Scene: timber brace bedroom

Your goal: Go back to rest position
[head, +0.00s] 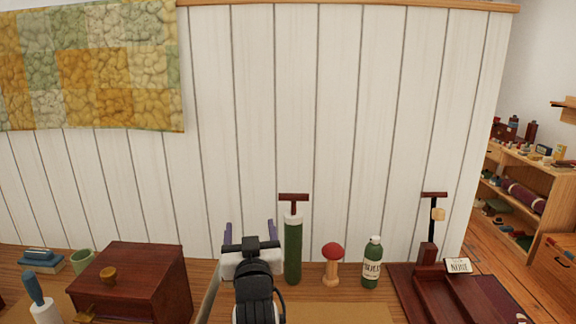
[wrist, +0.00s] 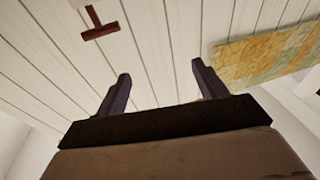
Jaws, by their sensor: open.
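My gripper (head: 250,229) is in the lower middle of the head view, raised above the wooden surface in front of the white plank wall. Its two dark fingers stand apart and point up. The wrist view also shows my gripper (wrist: 158,90) with its fingers apart and nothing between them. A green pump (head: 293,250) with a dark red T-handle stands just right of my gripper in the head view. Its handle (wrist: 100,26) appears to be the dark red T-shape at the upper left of the wrist view.
Right of the pump stand a red-topped wooden peg (head: 332,263) and a green bottle (head: 372,263). A dark red wooden stand (head: 428,254) is further right. A dark red box (head: 139,281) and a green mug (head: 82,262) are at the left. A patchwork quilt (head: 92,66) hangs on the wall.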

